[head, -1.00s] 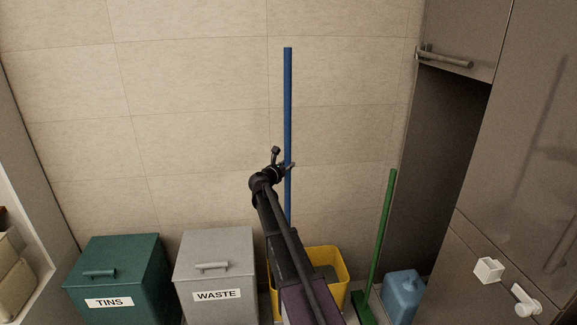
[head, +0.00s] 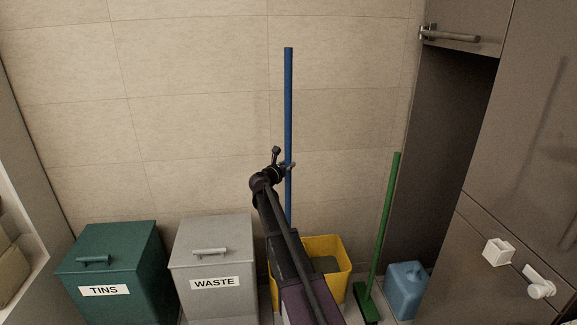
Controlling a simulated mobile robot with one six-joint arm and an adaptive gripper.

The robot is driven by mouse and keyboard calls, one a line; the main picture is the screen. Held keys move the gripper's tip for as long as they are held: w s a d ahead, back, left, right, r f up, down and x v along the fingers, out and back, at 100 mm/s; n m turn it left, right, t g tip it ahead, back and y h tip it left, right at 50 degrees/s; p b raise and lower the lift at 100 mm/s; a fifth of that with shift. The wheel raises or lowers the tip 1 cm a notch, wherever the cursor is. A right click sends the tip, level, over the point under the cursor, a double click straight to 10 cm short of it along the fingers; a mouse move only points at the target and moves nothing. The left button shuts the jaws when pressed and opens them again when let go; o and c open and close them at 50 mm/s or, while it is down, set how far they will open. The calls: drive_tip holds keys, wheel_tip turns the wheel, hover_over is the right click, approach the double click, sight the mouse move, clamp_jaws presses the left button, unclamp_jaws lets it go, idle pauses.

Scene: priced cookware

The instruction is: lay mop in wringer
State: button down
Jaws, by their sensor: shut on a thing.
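The mop shows as a long upright blue handle (head: 288,105) in the head view. My gripper (head: 287,166) is shut on this handle around its middle. The mop's lower end is hidden behind my arm. The yellow bucket (head: 339,284) stands on the floor behind and to the right of my arm. A grey part, perhaps the wringer (head: 326,264), shows inside the bucket's top. I cannot tell whether the mop head is over, in or behind the bucket.
A green bin marked TINS (head: 108,262) and a grey bin marked WASTE (head: 213,262) stand to the left. A green broom (head: 384,230) and a blue canister (head: 407,288) stand to the right, beside a brown cabinet (head: 520,170). The tiled wall is behind.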

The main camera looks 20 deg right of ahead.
sight(286, 186)
drive_tip(key=shift+f+b, duration=4.35)
drive_tip(key=shift+f, duration=0.3)
drive_tip(key=shift+c, duration=1.5)
unclamp_jaws()
drive_tip(key=shift+o, duration=0.2)
drive_tip(key=shift+o, duration=1.3)
